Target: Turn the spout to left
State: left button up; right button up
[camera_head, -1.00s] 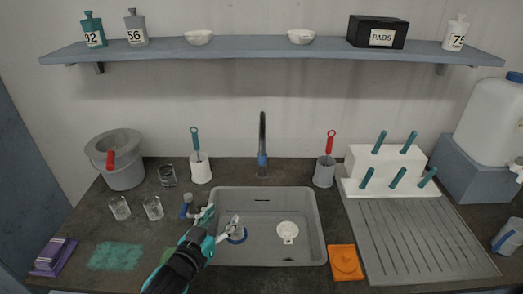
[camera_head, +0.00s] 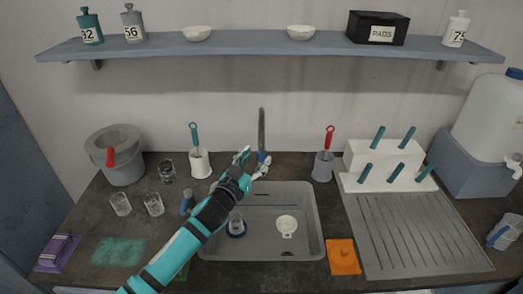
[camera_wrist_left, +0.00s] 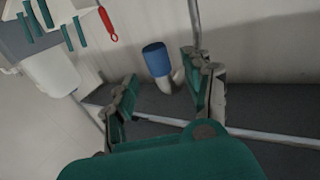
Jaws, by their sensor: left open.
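The tap's spout (camera_head: 262,130) is a dark grey tube standing behind the sink, seen end-on with no clear lean to either side. A blue part (camera_head: 262,157) shows at its lower end, partly hidden by my gripper. My left gripper (camera_head: 254,163) is open and empty at the tap's base, its fingers just left of and in front of the blue part. In the left wrist view a blue cylinder (camera_wrist_left: 156,60) on a pale stem lies between the open fingers (camera_wrist_left: 162,88), with a grey tube (camera_wrist_left: 194,20) beyond. I cannot tell whether they touch. My right gripper is out of view.
A shelf (camera_head: 270,47) runs above.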

aim_at(259, 156)
pick_arm(q)
jog(key=shift+x, duration=2)
jog(key=shift+s, duration=0.1)
grip_shut()
jog(key=shift+f, duration=0.1)
